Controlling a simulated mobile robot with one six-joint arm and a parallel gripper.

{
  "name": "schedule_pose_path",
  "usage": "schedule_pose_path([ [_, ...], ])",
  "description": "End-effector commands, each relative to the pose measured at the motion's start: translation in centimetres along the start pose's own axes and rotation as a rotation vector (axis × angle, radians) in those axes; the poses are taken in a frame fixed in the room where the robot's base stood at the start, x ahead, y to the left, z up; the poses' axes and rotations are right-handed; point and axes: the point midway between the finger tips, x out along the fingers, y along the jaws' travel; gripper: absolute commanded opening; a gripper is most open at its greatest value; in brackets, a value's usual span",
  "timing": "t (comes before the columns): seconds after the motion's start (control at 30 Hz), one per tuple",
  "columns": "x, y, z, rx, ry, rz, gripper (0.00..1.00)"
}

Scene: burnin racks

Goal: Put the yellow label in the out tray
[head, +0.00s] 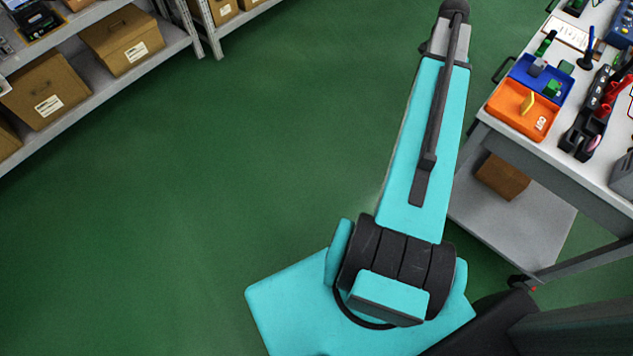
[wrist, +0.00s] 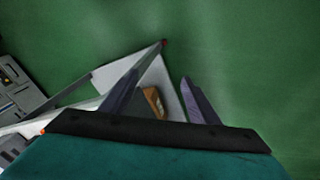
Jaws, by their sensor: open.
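A small yellow piece (head: 527,103), which looks like the yellow label, stands tilted inside an orange tray (head: 507,119) at the near left corner of the workbench. My gripper (wrist: 160,76) is open and empty in the wrist view, above the floor and the cart's lower part. The head view does not show its fingers. No label or tray shows between them.
The workbench (head: 485,112) also holds a dark rack with red items (head: 597,105) and a clipboard (head: 573,32). A brown box (head: 503,177) lies on its lower shelf. Shelving (head: 160,50) with cardboard boxes (head: 47,90) stands at the left. The green floor between is clear.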

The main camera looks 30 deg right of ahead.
Motion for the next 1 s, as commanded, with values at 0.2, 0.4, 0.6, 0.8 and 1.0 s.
schedule_pose_path([
  [0.2,5.3,-2.8,8.7,-0.244,-0.037,0.019,0.55],
  [0.4,9.7,-3.9,16.2,-0.461,-0.070,0.036,0.55],
  [0.6,14.0,-3.7,23.6,-0.673,-0.102,0.055,0.55],
  [0.8,18.0,-2.1,30.7,-0.883,-0.136,0.077,0.55],
  [1.0,21.7,0.6,37.0,-1.087,-0.172,0.102,0.55],
])
